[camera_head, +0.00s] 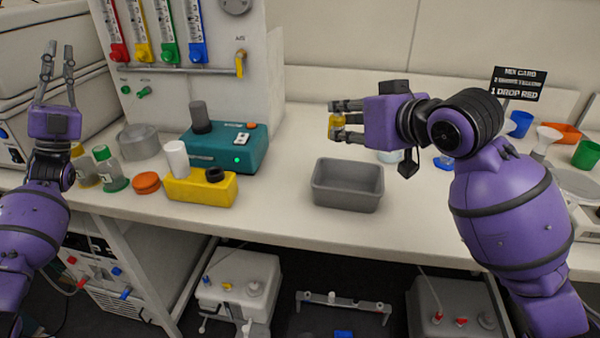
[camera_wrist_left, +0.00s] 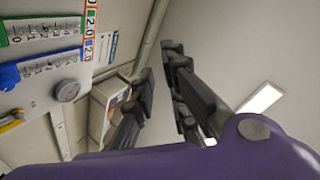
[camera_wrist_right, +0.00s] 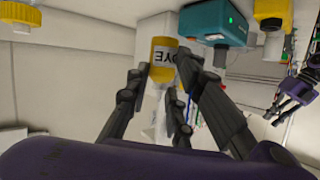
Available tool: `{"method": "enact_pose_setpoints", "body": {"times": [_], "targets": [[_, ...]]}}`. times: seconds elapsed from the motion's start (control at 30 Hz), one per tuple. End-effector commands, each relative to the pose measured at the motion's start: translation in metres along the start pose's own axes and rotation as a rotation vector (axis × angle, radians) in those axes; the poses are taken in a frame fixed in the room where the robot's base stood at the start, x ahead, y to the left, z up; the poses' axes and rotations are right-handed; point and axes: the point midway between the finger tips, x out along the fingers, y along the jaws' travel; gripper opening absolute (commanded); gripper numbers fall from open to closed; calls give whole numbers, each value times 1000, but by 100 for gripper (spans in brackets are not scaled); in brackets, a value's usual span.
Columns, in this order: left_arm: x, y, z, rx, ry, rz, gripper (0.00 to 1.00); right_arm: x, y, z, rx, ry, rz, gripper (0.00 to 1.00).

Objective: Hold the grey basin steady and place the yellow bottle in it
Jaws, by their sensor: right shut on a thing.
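The grey basin (camera_head: 347,197) is an empty rectangular tub near the front edge of the bench, right of centre. The yellow bottle (camera_head: 335,126) is held by my right gripper (camera_head: 346,120) above the bench, behind and a little above the basin. In the right wrist view the bottle (camera_wrist_right: 163,62) shows between the fingers (camera_wrist_right: 165,95), with part of a dark-lettered label. My left gripper (camera_head: 47,75) is raised at the far left, pointing up, open and empty, far from the basin. In the left wrist view its fingers (camera_wrist_left: 160,85) are apart.
Left of the basin stand a yellow block device (camera_head: 200,190), a teal device (camera_head: 228,148), an orange lid (camera_head: 146,183) and small bottles. A flowmeter panel (camera_head: 190,60) rises behind. Blue and green cups, a white funnel and a sign (camera_head: 518,84) stand at right.

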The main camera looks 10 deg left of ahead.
Motion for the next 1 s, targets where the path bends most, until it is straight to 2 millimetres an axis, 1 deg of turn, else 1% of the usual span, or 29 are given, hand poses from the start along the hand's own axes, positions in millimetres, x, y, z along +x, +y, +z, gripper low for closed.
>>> {"method": "enact_pose_setpoints", "body": {"times": [0.03, 0.07, 0.1, 0.17, 0.2, 0.27, 0.3, 0.33, 0.37, 0.4, 0.47, 0.5, 0.57, 0.6, 0.63, 0.67, 0.7, 0.73, 0.8, 0.9, 1.0], "targets": [[19, 19, -18, 34, 69, 31, 12, 0, 0, 0, 0, 1, 0, 0], [24, 34, -29, 59, 104, 62, 12, 0, 0, 0, 0, 1, 0, 0], [28, 53, -43, 93, 150, 103, 12, 0, 0, 0, 0, 1, 0, 0], [34, 82, -65, 144, 224, 161, 12, 0, 0, 0, 0, 0, 0, 0], [37, 101, -80, 178, 277, 198, 12, 0, 0, 0, 0, 0, 0, 0], [40, 129, -102, 232, 358, 251, 12, 0, 0, 0, 0, 0, 0, 0], [40, 148, -116, 270, 417, 285, 12, 0, 0, 0, 0, 0, 0, 0], [40, 162, -128, 297, 463, 311, 12, 0, 0, 0, 0, 0, 0, 0], [39, 176, -139, 327, 510, 335, 12, 0, 0, 0, 0, 1, 0, 0], [37, 194, -154, 367, 575, 366, 12, 0, 0, 0, 0, 1, 0, 0], [32, 222, -177, 428, 681, 409, 12, 0, 0, 0, 0, 1, 0, 0], [26, 240, -191, 471, 754, 437, 12, 0, 0, 0, 0, 1, 0, 0], [17, 268, -213, 539, 875, 475, 12, 0, 0, 0, 0, 1, 0, 0], [9, 286, -227, 586, 962, 496, 12, 0, 0, 0, 0, 1, 0, 0], [2, 299, -237, 624, 1030, 509, 12, 0, 0, 0, 0, 1, 0, 0], [-7, 311, -247, 662, 1101, 517, 12, 0, 0, 0, 0, 1, 0, 0], [-20, 326, -260, 710, 1199, 517, 12, 0, 0, 0, 0, 1, 0, 0], [-31, 336, -269, 744, 1273, 511, 12, 0, 0, 0, 0, 1, 0, 0], [-55, 356, -288, 817, 1442, 481, 12, 0, 0, 0, 0, 1, 0, 0], [-89, 374, -309, 890, 1652, 402, 12, 0, 0, 0, 0, 0, 0, 0], [-116, 380, -326, 923, 1789, 297, 12, 0, 0, 0, 0, 1, 0, 0]]}}
